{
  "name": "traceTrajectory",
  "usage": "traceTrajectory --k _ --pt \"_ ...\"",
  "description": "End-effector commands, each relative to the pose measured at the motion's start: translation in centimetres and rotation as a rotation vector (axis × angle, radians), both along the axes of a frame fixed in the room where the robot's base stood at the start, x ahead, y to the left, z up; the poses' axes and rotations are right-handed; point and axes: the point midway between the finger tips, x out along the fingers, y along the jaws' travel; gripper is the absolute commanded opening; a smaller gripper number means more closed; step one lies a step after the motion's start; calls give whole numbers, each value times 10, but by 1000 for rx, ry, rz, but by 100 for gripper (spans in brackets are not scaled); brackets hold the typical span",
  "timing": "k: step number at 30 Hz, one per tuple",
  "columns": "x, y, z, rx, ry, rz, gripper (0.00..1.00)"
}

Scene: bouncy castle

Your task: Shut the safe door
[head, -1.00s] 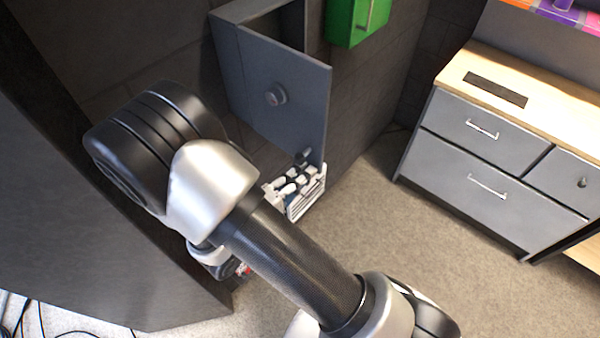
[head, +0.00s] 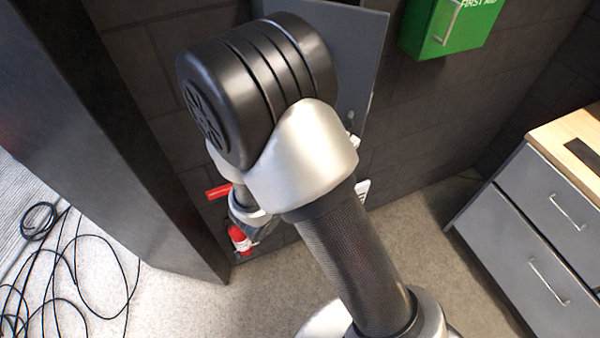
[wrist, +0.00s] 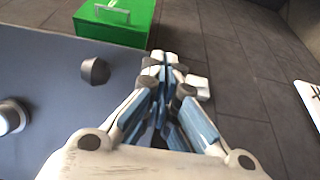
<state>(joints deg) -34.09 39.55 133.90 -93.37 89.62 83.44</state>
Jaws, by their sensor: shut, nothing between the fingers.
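The safe door is a flat grey panel (head: 362,45), seen in the head view behind my arm, which hides most of it and the safe body. In the wrist view the door (wrist: 45,65) fills the left side, with a dark knob (wrist: 95,70) and a round silver dial (wrist: 12,116) on its face. My gripper (wrist: 168,68) is shut and empty. In the wrist view its fingertips lie just right of the door's edge and the knob; I cannot tell whether they touch it. In the head view my arm hides nearly all of the gripper.
A green first aid box (head: 450,25) hangs on the dark wall right of the door. A grey drawer cabinet (head: 545,215) stands at the right. Cables (head: 75,265) lie at left. Carpet is clear between arm and cabinet.

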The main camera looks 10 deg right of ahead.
Motion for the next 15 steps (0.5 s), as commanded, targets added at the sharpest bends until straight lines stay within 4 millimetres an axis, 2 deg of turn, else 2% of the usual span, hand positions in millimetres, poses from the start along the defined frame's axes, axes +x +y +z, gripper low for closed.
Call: traceTrajectory --k 9,15 --pt "46 -30 -3 2 -5 -8 0" --pt "79 -41 -3 1 -5 -6 0"
